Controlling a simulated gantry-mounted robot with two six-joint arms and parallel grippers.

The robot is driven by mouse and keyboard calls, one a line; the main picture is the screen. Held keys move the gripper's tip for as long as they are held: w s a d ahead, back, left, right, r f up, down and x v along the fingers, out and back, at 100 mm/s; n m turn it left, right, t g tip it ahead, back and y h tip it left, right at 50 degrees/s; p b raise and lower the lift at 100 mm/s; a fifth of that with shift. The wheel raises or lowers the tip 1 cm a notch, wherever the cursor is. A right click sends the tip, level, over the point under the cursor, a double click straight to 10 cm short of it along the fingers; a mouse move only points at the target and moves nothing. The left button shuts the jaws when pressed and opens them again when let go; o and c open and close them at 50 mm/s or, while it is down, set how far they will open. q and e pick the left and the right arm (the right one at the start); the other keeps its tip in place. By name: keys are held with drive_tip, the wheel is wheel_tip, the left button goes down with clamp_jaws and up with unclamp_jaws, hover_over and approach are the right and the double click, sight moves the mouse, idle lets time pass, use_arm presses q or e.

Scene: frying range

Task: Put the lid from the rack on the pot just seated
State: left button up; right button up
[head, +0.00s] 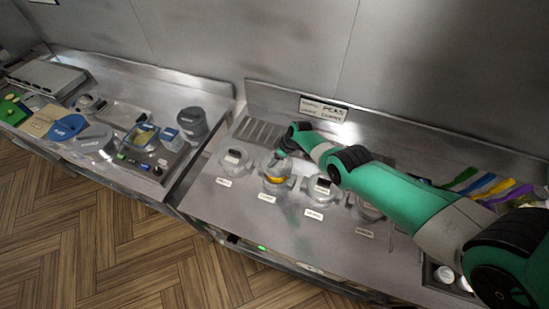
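One green arm of mine comes in from the right. Its gripper (283,154) is at the back of the second round pot (277,174) from the left on the steel counter. That pot shows yellow inside, with grey metal around and partly over it; I cannot tell whether a lid is part of this. The small, partly hidden fingers do not show whether they are open or shut, or whether they hold a lid. A slatted grey rack (258,132) lies behind the pots; no lid is clearly seen on it. My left gripper is out of view.
A round pot or lid (234,159) stands to the left and another (321,188) to the right, each with a label in front. A left counter holds a grey pot (192,122) and trays. Coloured strips (482,186) lie far right. The counter's front strip is mostly clear.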

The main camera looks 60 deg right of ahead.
drive_tip(key=shift+f+b, duration=2.1)
drive_tip(key=shift+f, duration=0.3)
drive_tip(key=shift+f+b, duration=0.3)
drive_tip(key=shift+f, duration=0.05)
drive_tip(key=o, duration=1.4)
wheel_tip(320, 180, up, 7)
drive_tip(key=p, duration=0.7)
drive_tip(key=shift+r, duration=0.1)
